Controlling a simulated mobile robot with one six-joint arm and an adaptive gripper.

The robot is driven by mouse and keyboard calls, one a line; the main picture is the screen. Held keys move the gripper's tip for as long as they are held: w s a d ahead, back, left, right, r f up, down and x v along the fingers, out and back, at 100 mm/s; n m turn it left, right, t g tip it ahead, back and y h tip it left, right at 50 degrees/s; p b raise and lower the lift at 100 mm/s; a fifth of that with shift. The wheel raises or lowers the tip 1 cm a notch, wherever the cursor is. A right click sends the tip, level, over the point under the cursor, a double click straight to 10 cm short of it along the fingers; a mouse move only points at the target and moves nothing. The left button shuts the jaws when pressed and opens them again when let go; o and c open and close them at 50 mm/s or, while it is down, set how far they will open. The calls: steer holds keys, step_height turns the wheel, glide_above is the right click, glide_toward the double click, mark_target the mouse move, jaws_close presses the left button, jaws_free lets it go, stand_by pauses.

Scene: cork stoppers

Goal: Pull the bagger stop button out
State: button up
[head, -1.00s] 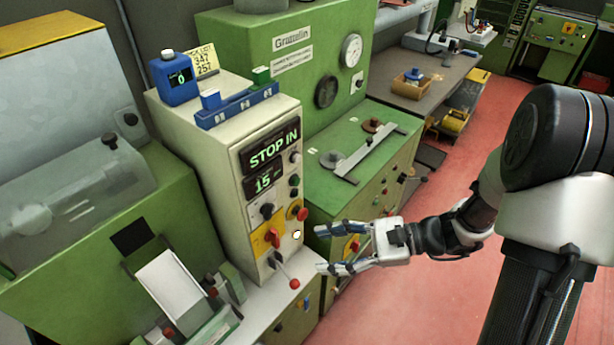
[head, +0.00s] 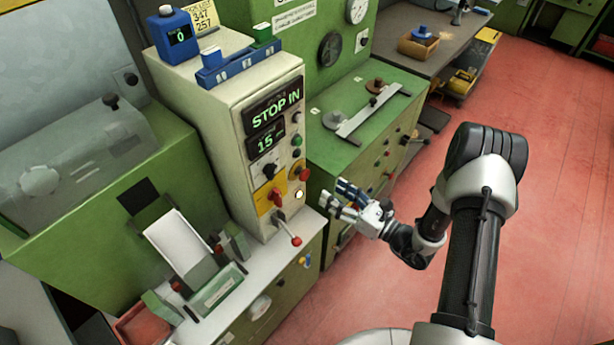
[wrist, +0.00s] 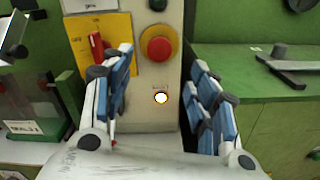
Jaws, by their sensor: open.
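The bagger is a cream cabinet (head: 215,125) whose upper display reads "STOP IN" and lower one "15". Its red mushroom stop button (head: 305,174) sits on a yellow collar at the panel's right edge. In the wrist view the stop button (wrist: 159,48) is ahead, above a lit white button (wrist: 161,98). My gripper (head: 331,193) is just right of and below the button in the head view, open and empty. In the wrist view the open fingers (wrist: 160,90) stand either side of the panel's lower part, not touching the button.
A red rotary switch (head: 277,196) on a yellow plate and a red-knobbed lever (head: 296,240) are close to my gripper. A green bench (head: 365,130) stands right of the cabinet. Red floor (head: 490,110) lies open at the right.

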mark_target(307, 176)
steer(key=b+x, duration=0.1)
steer(key=x, duration=0.9)
steer(key=shift+w+a+b, duration=0.25)
steer(key=shift+a+b, duration=0.1)
steer(key=shift+b, duration=0.05)
steer(key=shift+c, duration=0.5)
jaws_close()
